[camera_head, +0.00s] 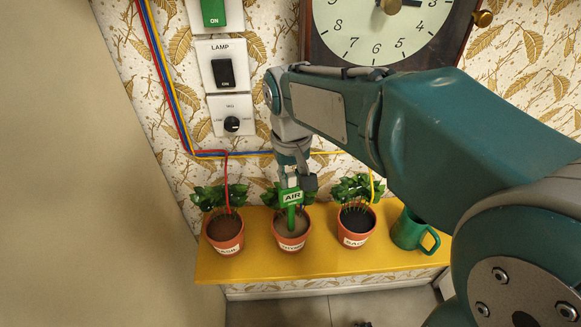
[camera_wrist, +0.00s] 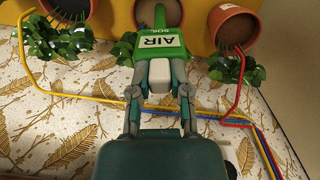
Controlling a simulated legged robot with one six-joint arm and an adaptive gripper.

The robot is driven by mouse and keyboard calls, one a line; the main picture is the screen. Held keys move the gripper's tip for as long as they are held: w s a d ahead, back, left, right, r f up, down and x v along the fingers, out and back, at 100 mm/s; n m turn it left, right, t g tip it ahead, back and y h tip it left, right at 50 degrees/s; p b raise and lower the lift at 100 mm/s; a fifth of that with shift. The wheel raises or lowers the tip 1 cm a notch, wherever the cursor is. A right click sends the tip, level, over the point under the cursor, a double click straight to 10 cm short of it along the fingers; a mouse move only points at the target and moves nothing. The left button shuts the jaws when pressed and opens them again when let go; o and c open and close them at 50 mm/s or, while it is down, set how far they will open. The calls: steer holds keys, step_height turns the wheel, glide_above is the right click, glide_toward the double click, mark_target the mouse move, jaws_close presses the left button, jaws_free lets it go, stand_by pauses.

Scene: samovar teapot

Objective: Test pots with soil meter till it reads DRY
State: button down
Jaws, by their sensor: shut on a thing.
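My gripper (camera_head: 292,178) is shut on the green soil meter (camera_head: 292,198), whose white label reads AIR. The meter also shows in the wrist view (camera_wrist: 158,46) between my gripper's fingers (camera_wrist: 160,82). It points down over the middle pot (camera_head: 291,243), which has pale soil; I cannot tell whether its tip touches the soil. The left pot (camera_head: 226,247) has brown soil and a red wire, and its label seems to read BASIL. The right pot (camera_head: 354,240) has dark soil and a yellow wire, and its label seems to read SAGE. Leafy plants stand behind the soil.
The pots stand on a yellow shelf (camera_head: 300,271) against the papered wall. Above are a lamp switch (camera_head: 223,72), a knob panel (camera_head: 231,124) and a clock (camera_head: 377,30). My arm crosses the right side.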

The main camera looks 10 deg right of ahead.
mark_target(291, 189)
steer(key=shift+f, duration=1.75)
steer(key=c, duration=0.5)
jaws_free()
step_height(291, 189, up, 12)
